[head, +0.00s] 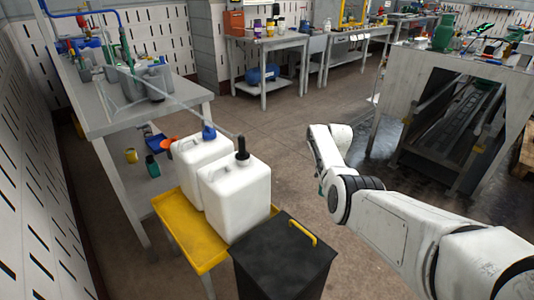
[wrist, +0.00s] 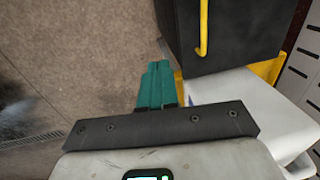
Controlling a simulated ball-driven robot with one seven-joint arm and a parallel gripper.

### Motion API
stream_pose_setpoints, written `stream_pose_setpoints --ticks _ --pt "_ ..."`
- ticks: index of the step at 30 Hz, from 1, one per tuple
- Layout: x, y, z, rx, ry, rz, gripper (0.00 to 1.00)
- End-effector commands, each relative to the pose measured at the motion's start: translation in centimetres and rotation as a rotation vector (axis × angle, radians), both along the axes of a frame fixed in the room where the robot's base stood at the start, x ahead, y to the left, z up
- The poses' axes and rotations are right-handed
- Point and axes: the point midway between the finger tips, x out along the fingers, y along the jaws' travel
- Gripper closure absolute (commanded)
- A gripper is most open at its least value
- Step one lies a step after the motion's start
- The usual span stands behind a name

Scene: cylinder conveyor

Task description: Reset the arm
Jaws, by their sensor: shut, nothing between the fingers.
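My gripper (wrist: 155,66) shows in the wrist view as two teal fingers pressed side by side, with nothing between them. They are over the bare floor, left of a black bin with a yellow handle (wrist: 203,28). In the head view my white arm reaches in from the lower right, and its wrist end hangs over the floor right of the white jugs. The fingers are almost wholly hidden there behind the wrist.
Two white jugs (head: 234,195) stand on a yellow stand (head: 183,230) beside the black bin (head: 283,262). A grey workbench (head: 105,105) is at left. A conveyor in a white housing (head: 395,85) stands at right. Brown floor (head: 270,130) between them is open.

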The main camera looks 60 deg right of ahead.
Motion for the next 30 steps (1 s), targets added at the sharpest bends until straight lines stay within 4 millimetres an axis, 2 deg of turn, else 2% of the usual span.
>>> stream_pose_setpoints --ticks 7,11,16,20,26,30 --pt "0.3 0.5 -0.2 -0.002 0.002 0.003 1.0" --pt "1.6 3.3 -1.3 -0.016 0.014 0.015 1.0" --pt "3.4 10.2 -3.4 -0.055 0.031 0.039 1.0" --pt "3.7 16.0 -4.3 -0.086 0.038 0.061 1.0" --pt "2.1 25.1 -4.1 -0.13 0.033 0.103 1.0" --pt "-0.3 31.0 -2.8 -0.155 0.018 0.136 1.0"
